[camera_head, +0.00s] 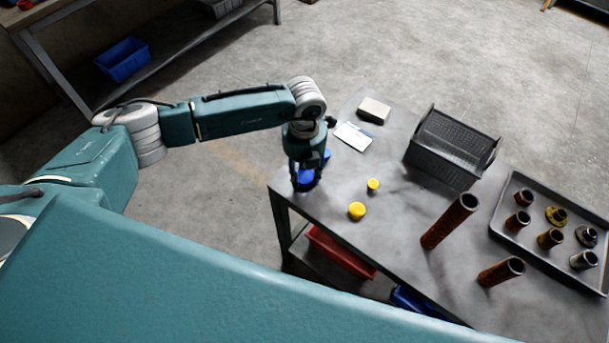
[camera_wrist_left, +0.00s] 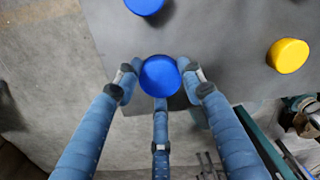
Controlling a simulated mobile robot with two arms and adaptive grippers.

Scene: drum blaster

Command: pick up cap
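A blue cap (camera_head: 306,176) is at the near left corner of the grey table, with my left gripper (camera_head: 307,183) over it. In the left wrist view the same blue cap (camera_wrist_left: 160,75) sits between the three fingers of my left gripper (camera_wrist_left: 160,84). The fingertips appear to touch its rim on both sides and from below. I cannot tell whether it is lifted. A second blue cap (camera_wrist_left: 145,4) lies farther in on the table, partly hidden by the gripper in the head view. Two yellow caps (camera_head: 357,211) (camera_head: 373,185) stand to the right. My right gripper is not in view.
The table (camera_head: 400,210) also holds a black crate (camera_head: 452,148), a white card (camera_head: 353,136), a pale block (camera_head: 374,110), two rusty tubes (camera_head: 450,221) (camera_head: 501,271) and a tray (camera_head: 516,190) with several short pipes. A red bin (camera_head: 340,252) is below.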

